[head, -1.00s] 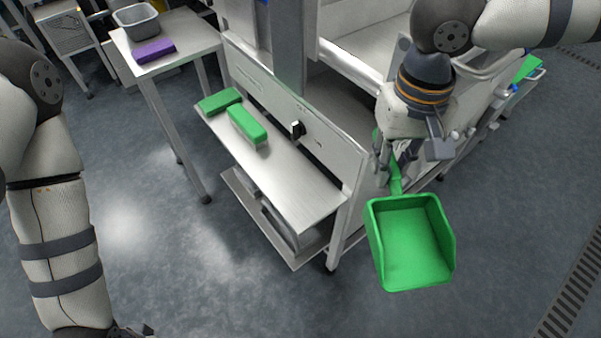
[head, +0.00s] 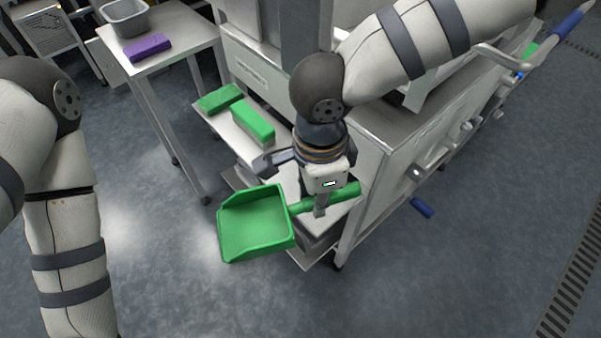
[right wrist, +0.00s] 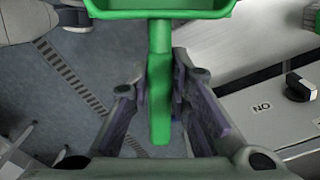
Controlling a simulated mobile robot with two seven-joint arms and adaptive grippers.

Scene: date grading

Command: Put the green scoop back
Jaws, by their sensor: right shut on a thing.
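The green scoop (head: 257,226) is in my right gripper (head: 322,203), which is shut on its handle in the head view. Its square pan points left and hangs in front of the low steel shelf's near end. The handle's far end sticks out to the right of the fingers. In the right wrist view the scoop (right wrist: 159,50) runs down between the fingers of the right gripper (right wrist: 160,115), with the pan cut off at the top. My left arm is at the left of the head view, and its gripper is out of frame.
Two green blocks (head: 252,123) lie on the steel shelf (head: 228,133). A side table (head: 185,40) at the back left holds a grey tub (head: 126,18) and a purple block (head: 147,47). A blue cylinder (head: 422,208) is beside the machine. The floor in front is clear.

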